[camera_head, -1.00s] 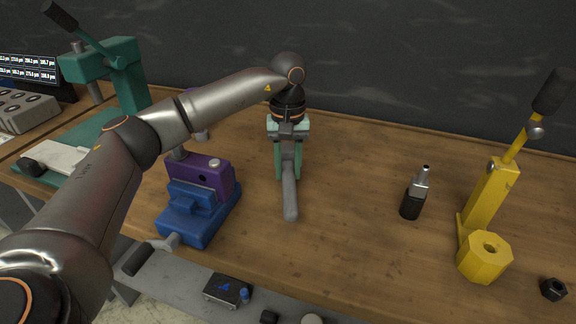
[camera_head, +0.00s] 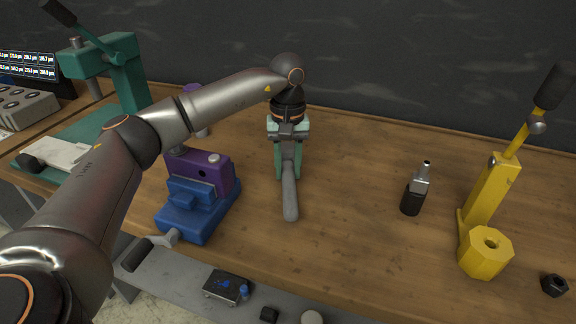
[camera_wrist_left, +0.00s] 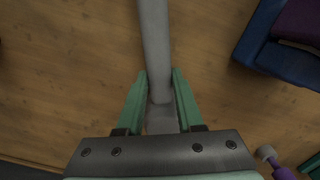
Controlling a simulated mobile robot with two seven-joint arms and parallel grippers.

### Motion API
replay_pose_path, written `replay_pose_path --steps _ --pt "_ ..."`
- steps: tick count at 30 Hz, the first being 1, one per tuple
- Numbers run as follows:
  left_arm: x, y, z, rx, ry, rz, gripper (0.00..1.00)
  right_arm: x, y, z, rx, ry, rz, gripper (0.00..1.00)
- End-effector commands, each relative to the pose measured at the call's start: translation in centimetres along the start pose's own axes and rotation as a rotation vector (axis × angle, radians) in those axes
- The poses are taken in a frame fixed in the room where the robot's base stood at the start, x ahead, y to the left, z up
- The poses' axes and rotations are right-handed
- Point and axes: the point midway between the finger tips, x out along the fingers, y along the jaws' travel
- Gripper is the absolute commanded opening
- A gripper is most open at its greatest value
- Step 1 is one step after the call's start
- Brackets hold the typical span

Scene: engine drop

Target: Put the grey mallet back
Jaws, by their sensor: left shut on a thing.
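The grey mallet (camera_head: 289,196) is in the middle of the bench in the head view, its handle pointing towards the front edge. My left gripper (camera_head: 288,165) reaches down over it from above, with green fingers on both sides of it. In the left wrist view the mallet's grey shaft (camera_wrist_left: 155,50) runs between the fingertips of my left gripper (camera_wrist_left: 160,90), which is shut on it. The mallet's far end is hidden by the gripper. I cannot tell whether the mallet touches the bench. My right gripper is not in view.
A blue vise (camera_head: 195,212) with a purple block (camera_head: 212,175) stands just left of the mallet. A black and silver tool (camera_head: 416,190) and a yellow lever press (camera_head: 485,215) stand to the right. A green press (camera_head: 125,75) is at the back left. Bench space right of the mallet is clear.

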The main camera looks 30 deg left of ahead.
Motion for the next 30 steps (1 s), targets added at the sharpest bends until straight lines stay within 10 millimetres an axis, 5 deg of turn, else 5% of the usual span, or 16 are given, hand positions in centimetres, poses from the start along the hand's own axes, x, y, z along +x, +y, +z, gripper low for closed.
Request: replay_pose_path --steps 2,3,12,22,30 --pt "0.1 0.0 0.0 0.000 0.002 0.002 0.00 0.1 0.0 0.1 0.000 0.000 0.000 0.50" --pt "0.1 0.0 0.0 0.000 0.002 0.002 0.38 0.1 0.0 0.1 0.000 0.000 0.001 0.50" --pt "0.1 0.0 0.0 0.000 0.001 0.001 0.71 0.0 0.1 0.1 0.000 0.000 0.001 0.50" --pt "0.2 0.0 0.0 0.000 -0.001 -0.001 0.71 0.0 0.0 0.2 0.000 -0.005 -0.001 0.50" --pt "-4.9 0.1 -0.1 -0.001 0.003 0.003 0.71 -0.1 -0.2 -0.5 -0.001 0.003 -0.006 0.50"
